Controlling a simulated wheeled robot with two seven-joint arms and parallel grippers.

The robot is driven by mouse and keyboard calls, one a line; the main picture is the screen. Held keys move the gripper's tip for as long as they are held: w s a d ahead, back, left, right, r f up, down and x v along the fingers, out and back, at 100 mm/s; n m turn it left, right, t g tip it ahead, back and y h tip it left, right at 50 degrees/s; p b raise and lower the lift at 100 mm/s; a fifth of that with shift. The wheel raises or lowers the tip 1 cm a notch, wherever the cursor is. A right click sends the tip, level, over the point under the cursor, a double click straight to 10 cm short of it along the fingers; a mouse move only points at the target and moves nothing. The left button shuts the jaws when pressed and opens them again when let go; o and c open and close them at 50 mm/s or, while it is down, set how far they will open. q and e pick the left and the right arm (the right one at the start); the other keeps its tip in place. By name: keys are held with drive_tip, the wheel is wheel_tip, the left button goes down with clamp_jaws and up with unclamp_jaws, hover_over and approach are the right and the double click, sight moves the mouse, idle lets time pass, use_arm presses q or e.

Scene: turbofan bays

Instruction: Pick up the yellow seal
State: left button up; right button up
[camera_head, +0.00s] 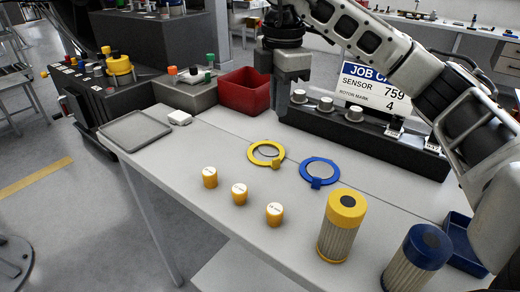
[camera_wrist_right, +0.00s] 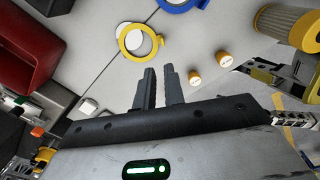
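The yellow seal (camera_head: 252,157) is a flat ring with a small tab, lying on the light grey table. It also shows in the right wrist view (camera_wrist_right: 124,44), beyond my fingertips. My right gripper (camera_head: 290,80) hangs above the back of the table, behind the seal and apart from it. In the right wrist view my right gripper (camera_wrist_right: 159,72) has its two fingers apart with a narrow empty gap between them. My left gripper is not in view.
A blue ring (camera_head: 333,176) lies right of the seal. Several small yellow-capped pieces (camera_head: 239,194) and a yellow-topped filter (camera_head: 340,230) stand nearer. A red bin (camera_head: 243,93) and a black rack (camera_head: 370,138) stand at the back. A grey tray (camera_head: 134,130) lies at left.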

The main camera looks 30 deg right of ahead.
hover_over(277, 159)
wheel_tip(277, 159, down, 7)
drive_tip(key=shift+a+f, duration=0.1)
drive_tip(key=shift+w+f+p, duration=0.1)
drive_tip(key=shift+f+p, duration=0.3)
drive_tip(key=shift+f, duration=2.8)
clamp_jaws()
